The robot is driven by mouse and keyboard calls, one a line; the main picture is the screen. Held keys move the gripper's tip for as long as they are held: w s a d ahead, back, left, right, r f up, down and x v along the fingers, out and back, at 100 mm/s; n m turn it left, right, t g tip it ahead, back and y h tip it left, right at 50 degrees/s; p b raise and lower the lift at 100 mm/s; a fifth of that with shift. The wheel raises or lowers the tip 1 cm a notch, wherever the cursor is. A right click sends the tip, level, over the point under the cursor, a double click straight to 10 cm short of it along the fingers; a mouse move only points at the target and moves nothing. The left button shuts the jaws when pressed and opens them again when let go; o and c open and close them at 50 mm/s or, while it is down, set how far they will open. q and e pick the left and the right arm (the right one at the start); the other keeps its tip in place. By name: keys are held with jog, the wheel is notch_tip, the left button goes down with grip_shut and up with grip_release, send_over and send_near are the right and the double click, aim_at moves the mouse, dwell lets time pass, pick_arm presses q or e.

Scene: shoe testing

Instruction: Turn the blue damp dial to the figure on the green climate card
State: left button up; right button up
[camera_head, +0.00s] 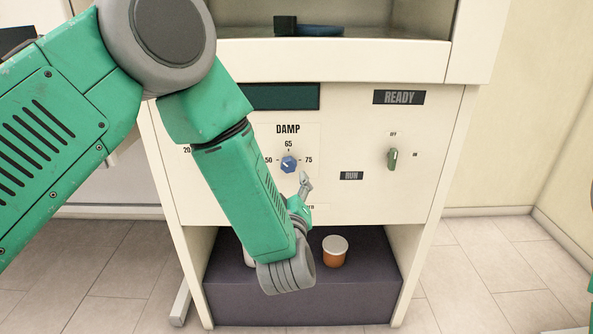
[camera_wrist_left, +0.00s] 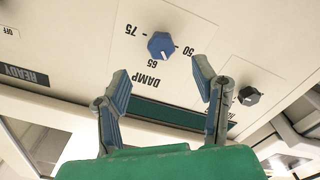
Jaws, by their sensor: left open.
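The blue damp dial (camera_head: 289,164) is on the cream front panel under the word DAMP, with 50, 65 and 75 around it. In the left wrist view the dial (camera_wrist_left: 161,46) appears upside down, its white mark pointing near 65, a little toward 50. My left gripper (camera_head: 305,186) is just below and right of the dial in the head view. In the left wrist view its two fingers (camera_wrist_left: 162,78) are spread, with nothing between them and the dial beyond the tips. I cannot make out a green climate card. My right gripper is not in view.
A green knob (camera_head: 392,158) marked OFF sits right on the panel, near the READY (camera_head: 399,97) and RUN (camera_head: 351,175) labels. A black dial (camera_wrist_left: 249,96) is beside the damp dial. An orange white-lidded jar (camera_head: 335,252) stands on the dark lower shelf (camera_head: 375,290).

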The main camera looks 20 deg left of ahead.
aim_at(289, 168)
pick_arm(q)
jog(key=b+x, duration=0.1)
jog(key=x, duration=0.6)
jog(key=shift+w+a+f+b, duration=0.15)
jog(key=shift+w+a+b, duration=0.05)
jog(key=shift+w+b, duration=0.15)
jog(key=shift+w, duration=0.45)
jog(key=shift+a, duration=0.1)
jog(key=c, duration=1.1)
